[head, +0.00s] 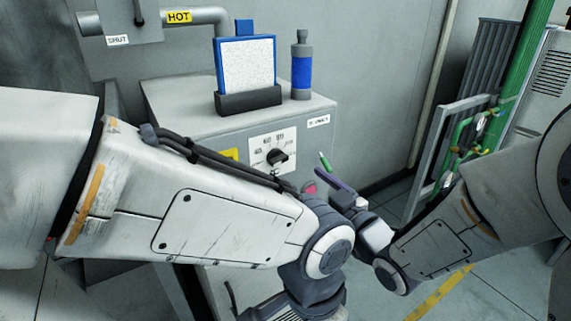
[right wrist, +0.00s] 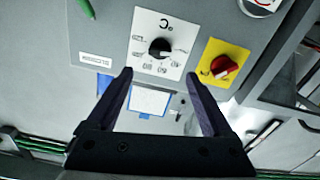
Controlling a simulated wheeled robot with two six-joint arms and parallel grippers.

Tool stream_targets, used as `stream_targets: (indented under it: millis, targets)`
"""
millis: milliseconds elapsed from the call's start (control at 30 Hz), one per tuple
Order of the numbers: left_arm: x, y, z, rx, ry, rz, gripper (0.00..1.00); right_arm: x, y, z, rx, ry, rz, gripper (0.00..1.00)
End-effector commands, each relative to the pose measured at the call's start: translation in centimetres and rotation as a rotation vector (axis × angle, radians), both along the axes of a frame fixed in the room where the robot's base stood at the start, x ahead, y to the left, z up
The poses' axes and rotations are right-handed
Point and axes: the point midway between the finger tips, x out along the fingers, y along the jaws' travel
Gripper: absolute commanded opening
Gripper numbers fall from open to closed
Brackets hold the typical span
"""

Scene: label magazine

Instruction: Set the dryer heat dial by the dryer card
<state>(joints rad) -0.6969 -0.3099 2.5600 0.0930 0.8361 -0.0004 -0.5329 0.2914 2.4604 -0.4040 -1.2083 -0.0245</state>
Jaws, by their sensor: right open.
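The heat dial is a black knob (head: 277,157) on a white scale plate on the front of the grey dryer cabinet. It also shows upside down in the right wrist view (right wrist: 159,48), marked °C; I cannot read its setting. My right gripper (right wrist: 158,78) is open and empty, its two dark fingers apart in front of the cabinet and clear of the dial. In the head view it (head: 335,182) is right of and below the dial, partly hidden by the left arm. My left gripper is out of frame. I cannot make out a dryer card with readable text.
A blue-framed speckled panel (head: 247,65) and a blue bottle (head: 302,70) stand on the cabinet (head: 190,100). A red knob (right wrist: 223,66) on a yellow plate sits beside the dial. A green handle-like piece (head: 325,160) is close to the right fingers. My left arm crosses low in front.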

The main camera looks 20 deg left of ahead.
Motion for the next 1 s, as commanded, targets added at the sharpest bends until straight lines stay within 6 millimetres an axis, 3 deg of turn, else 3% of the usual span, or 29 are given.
stream_targets:
  millis: [500, 967, 1000]
  targets:
    - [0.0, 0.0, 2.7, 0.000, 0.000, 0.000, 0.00, 5.2, 6.7, 0.2, 0.000, -0.001, 0.000, 0.85]
    - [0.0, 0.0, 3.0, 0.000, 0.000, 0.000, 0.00, 6.1, 7.9, 0.1, 0.001, -0.001, -0.001, 0.85]
    - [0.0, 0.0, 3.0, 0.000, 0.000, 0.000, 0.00, 6.1, 7.9, 0.1, 0.001, -0.001, -0.001, 0.74]
